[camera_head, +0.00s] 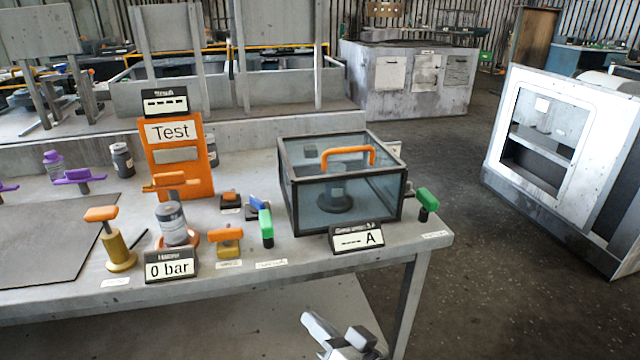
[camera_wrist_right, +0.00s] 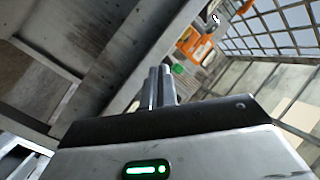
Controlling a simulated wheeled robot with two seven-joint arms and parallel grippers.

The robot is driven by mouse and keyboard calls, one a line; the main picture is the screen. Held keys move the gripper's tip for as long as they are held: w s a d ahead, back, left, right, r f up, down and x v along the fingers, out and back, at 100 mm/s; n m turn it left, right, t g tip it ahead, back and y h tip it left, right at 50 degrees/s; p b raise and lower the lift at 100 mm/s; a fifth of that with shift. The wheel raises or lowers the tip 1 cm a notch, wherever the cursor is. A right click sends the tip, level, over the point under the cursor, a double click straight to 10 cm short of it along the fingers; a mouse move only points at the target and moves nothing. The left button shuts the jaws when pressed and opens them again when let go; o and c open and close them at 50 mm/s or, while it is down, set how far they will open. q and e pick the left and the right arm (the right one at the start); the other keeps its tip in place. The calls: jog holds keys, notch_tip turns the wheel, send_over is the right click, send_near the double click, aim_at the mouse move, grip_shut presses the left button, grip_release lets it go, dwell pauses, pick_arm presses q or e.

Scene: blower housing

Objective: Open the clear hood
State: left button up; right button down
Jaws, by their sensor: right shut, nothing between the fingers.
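The clear hood (camera_head: 310,205) is a see-through box with a dark frame near the right end of the table. It is closed over a dark round part (camera_head: 337,192). An orange handle (camera_head: 348,150) arches over its top. My right gripper (camera_head: 318,322) is low in front of the table's front edge, below and apart from the hood. Its fingers also show in the right wrist view (camera_wrist_right: 160,72), shut and empty. My left gripper is not in view.
Green-handled valves stand right of the hood (camera_head: 427,200) and left of it (camera_head: 266,225). A label plate marked A (camera_head: 358,237) stands before it. An orange Test panel (camera_head: 178,160) and a 0 bar plate (camera_head: 171,266) are further left. The table's right edge (camera_head: 445,238) is close to the hood.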

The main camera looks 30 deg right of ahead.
jog(key=w+d+r+m+t+h+b, duration=0.4)
jog(key=w+d+r+m+t, duration=0.15)
jog(key=d+m, duration=0.3)
jog(key=m+t+h, duration=0.2)
jog(key=m+h, duration=0.4)
jog(key=m, duration=0.2)
send_near(355, 172)
jog(key=shift+n, duration=0.25)
jog(key=x, duration=0.3)
jog(key=r+x, duration=0.1)
jog(key=x, duration=0.2)
jog(key=a+p+x, duration=0.1)
jog(key=x, duration=0.2)
jog(key=shift+s+r, duration=0.3)
jog(key=shift+w+d+r, duration=0.15)
jog(key=shift+w+r, duration=0.15)
jog(key=shift+w, duration=0.15)
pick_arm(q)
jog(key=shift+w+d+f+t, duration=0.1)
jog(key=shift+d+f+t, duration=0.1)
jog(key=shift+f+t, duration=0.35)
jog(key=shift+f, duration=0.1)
